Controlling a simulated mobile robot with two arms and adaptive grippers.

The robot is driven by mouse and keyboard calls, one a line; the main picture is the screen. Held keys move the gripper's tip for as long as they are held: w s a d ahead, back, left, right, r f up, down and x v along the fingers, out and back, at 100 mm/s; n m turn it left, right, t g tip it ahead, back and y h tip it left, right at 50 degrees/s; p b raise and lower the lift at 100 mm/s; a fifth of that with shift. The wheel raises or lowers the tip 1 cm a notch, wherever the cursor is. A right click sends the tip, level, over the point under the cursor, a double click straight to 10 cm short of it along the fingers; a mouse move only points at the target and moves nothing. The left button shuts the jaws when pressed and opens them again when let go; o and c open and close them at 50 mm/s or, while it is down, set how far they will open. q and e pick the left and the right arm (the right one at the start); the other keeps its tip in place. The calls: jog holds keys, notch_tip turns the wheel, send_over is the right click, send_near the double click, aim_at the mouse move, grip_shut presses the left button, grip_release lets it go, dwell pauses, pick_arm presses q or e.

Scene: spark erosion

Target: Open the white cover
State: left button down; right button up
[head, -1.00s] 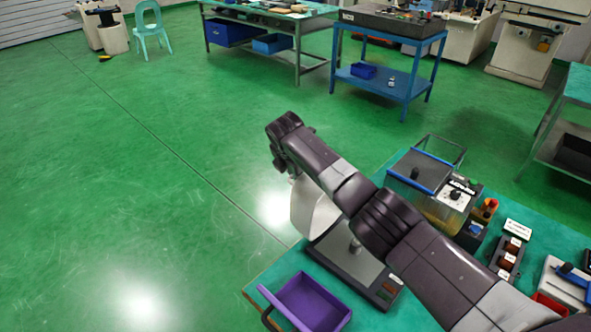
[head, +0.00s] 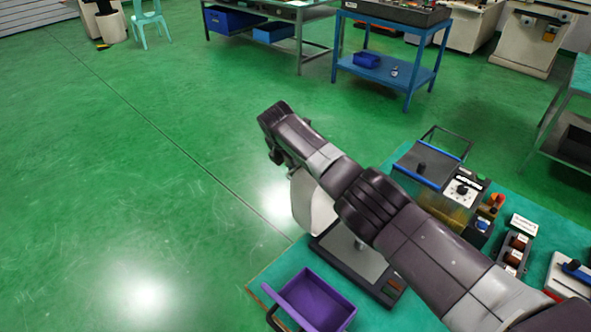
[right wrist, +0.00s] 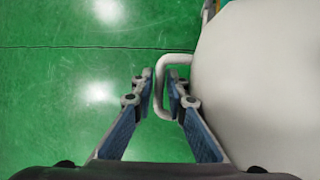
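The white cover (head: 313,209) stands over a dark-based device on the green bench, partly hidden behind my right arm. In the right wrist view the cover (right wrist: 262,80) fills the right side, and its white loop handle (right wrist: 159,88) sticks out to the left. My right gripper (right wrist: 160,84) has its two blue-padded fingers on either side of the handle's outer bar. Gaps show beside the bar, so the fingers appear open around it. In the head view the right gripper (head: 277,157) is mostly hidden by its own wrist. My left gripper is not in view.
A purple tray (head: 318,301) sits at the bench's front left. A transparent box with a dark lid (head: 415,166) and a control unit (head: 463,190) stand right of the cover. The green floor left of the bench is clear.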

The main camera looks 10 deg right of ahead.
jog(key=shift+s+f, duration=0.1)
jog(key=shift+f, duration=0.05)
jog(key=v, duration=1.2)
dwell(0.5)
